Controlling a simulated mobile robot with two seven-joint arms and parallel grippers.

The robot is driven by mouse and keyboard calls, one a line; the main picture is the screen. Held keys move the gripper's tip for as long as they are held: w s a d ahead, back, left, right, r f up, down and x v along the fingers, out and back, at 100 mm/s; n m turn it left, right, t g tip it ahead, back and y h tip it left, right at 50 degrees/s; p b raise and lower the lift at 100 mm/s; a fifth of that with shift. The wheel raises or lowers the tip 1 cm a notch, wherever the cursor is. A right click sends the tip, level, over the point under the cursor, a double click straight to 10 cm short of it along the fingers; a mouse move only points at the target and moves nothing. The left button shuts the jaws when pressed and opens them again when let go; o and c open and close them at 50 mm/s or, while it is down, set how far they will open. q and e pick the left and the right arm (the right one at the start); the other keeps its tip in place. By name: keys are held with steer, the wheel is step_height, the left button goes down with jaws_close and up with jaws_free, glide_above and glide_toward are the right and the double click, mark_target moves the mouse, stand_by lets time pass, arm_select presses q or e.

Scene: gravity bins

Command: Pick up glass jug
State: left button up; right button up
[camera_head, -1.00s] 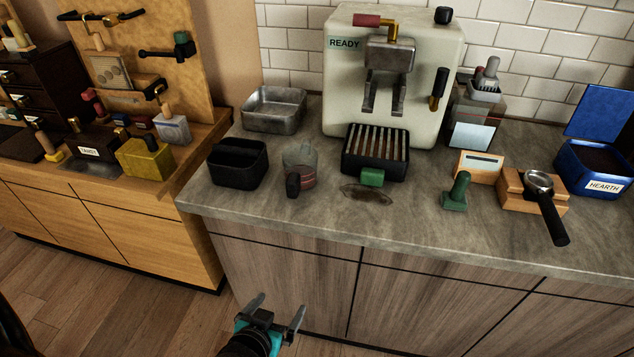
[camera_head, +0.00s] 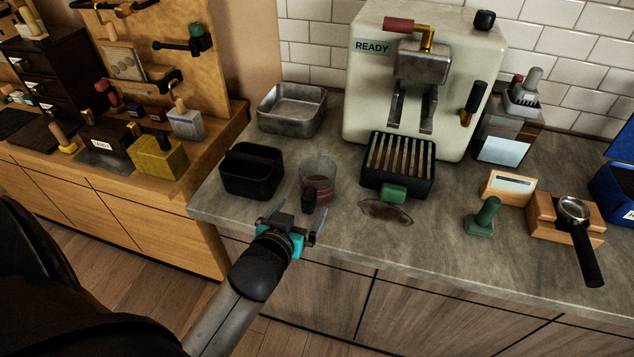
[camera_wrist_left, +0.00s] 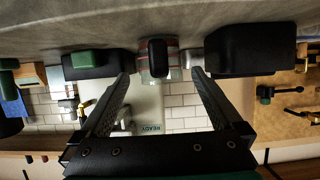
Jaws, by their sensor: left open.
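The glass jug (camera_head: 318,177) is clear with reddish bands and a dark handle toward the counter's front edge. It stands upright on the grey counter between a black bin and the coffee machine. My left gripper (camera_head: 292,224) is open and empty at the counter's front edge, just in front of the jug and apart from it. In the left wrist view, which is upside down, the jug (camera_wrist_left: 173,62) with its dark handle lies beyond and between the open fingers (camera_wrist_left: 157,97). My right gripper is not in view.
A black bin (camera_head: 251,172) stands left of the jug. The coffee machine (camera_head: 372,92) and its slatted drip tray (camera_head: 398,165) stand to the right. A metal pan (camera_head: 291,109) is behind. A dark stain (camera_head: 386,211), green tamper (camera_head: 484,217) and portafilter (camera_head: 577,230) are farther right.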

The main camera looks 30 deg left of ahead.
mark_target(311, 195)
arm_select(q)
steer(key=shift+b+x, duration=0.5)
steer(key=shift+x, duration=3.35)
steer(key=shift+d+r, duration=0.1)
jaws_close()
